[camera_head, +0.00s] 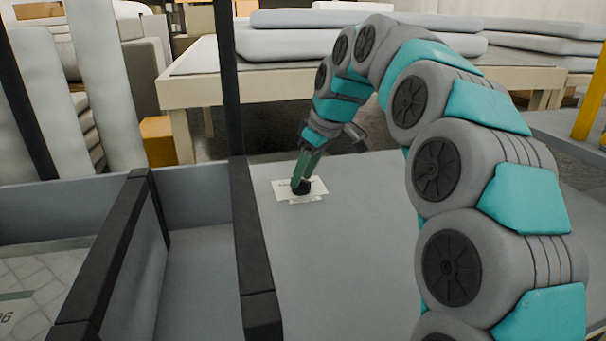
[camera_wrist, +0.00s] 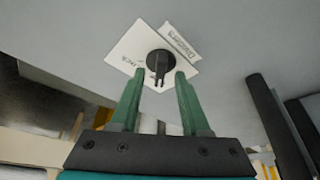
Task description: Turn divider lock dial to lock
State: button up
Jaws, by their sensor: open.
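The divider lock dial (camera_head: 301,188) is a small round black knob on a white label plate (camera_head: 318,187), on the grey surface in the middle of the head view. In the wrist view the dial (camera_wrist: 158,62) has a narrow raised grip pointing down the picture toward my gripper. The plate (camera_wrist: 128,48) carries printed words, one strip seeming to read "Dividers". My gripper (camera_wrist: 159,74) is open, its two green fingers apart on either side of the grip's lower end. In the head view my gripper (camera_head: 300,183) covers part of the dial; I cannot tell whether it touches.
Black-framed grey compartments (camera_head: 190,290) lie left of the dial, with a dark upright post (camera_head: 229,80) close by. A pale table (camera_head: 190,90) with wadding slabs (camera_head: 285,42) stands behind. The grey surface (camera_head: 340,270) in front of the dial is clear.

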jog(key=shift+a+f, duration=0.1)
jog(key=shift+f, duration=0.2)
jog(key=shift+c, duration=0.3)
grip_shut()
